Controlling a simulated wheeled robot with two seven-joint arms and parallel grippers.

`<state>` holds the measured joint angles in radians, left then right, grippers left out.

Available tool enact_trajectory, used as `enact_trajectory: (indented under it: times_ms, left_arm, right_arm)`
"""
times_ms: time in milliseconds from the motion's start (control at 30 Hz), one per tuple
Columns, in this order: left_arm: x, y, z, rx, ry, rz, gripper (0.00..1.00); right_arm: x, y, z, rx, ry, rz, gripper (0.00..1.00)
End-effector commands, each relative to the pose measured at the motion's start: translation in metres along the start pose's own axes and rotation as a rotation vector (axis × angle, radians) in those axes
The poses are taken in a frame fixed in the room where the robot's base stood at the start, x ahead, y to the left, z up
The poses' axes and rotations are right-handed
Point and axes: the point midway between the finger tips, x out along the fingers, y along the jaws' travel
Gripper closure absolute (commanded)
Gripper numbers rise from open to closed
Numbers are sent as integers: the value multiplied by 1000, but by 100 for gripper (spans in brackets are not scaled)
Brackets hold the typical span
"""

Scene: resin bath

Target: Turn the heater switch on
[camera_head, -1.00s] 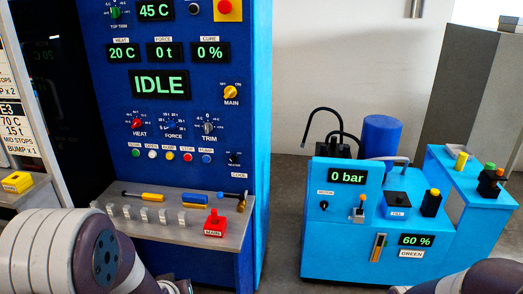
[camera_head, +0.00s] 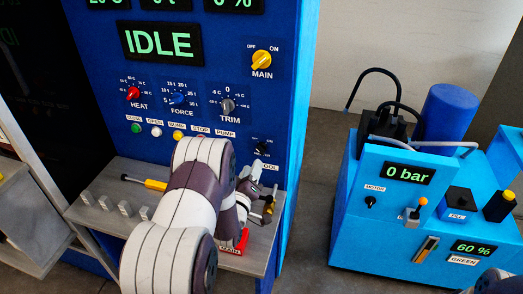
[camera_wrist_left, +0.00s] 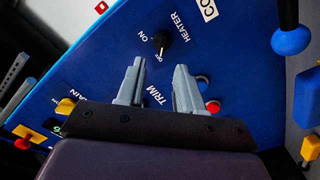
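The heater switch is a small black knob on the blue panel (camera_head: 262,149), low on its right side in the head view. In the left wrist view the heater switch (camera_wrist_left: 160,43) sits just beyond my fingertips, with HEATER, ON and OFF lettering around it. I cannot tell clearly which mark its pointer faces. My left gripper (camera_wrist_left: 160,66) is open and empty, its two grey fingers apart and pointing toward the panel, short of the knob. In the head view my left gripper (camera_head: 250,182) is partly hidden by my arm, just below the switch. My right gripper is out of view.
A yellow MAIN knob (camera_head: 262,61) is above. A light blue pump unit (camera_head: 345,240) stands at right, across a floor gap.

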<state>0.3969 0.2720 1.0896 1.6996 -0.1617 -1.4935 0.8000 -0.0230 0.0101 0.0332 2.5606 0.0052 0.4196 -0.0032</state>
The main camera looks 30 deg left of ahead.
Motion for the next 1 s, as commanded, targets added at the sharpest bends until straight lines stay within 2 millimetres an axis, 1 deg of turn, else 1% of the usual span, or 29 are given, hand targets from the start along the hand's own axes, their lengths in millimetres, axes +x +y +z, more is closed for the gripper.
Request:
enact_trajectory:
  times_ms: [33, 100, 200, 300, 433, 667, 767, 800, 1000]
  left_arm:
    - [14, 2, -1, 1, 0, 2, 64]
    - [31, 1, -1, 1, 0, 1, 64]
    - [50, 1, -1, 1, 0, 0, 64]
    - [62, 0, 0, 1, -1, 0, 64]
    - [70, 0, 0, 1, -2, -2, 64]
    - [70, 0, 0, 1, -1, -2, 64]
    - [70, 0, 0, 2, -1, -2, 93]
    - [70, 0, 0, 2, -1, -2, 100]
    - [70, 0, 0, 4, -1, -2, 100]
  right_arm:
    - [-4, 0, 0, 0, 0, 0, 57]
    - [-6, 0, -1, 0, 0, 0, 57]
    - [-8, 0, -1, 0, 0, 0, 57]
    - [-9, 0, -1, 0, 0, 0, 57]
    - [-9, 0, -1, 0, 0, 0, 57]
    - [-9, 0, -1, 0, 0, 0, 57]
    - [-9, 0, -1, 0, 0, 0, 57]
    - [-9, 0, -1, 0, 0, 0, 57]
    - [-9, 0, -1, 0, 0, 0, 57]
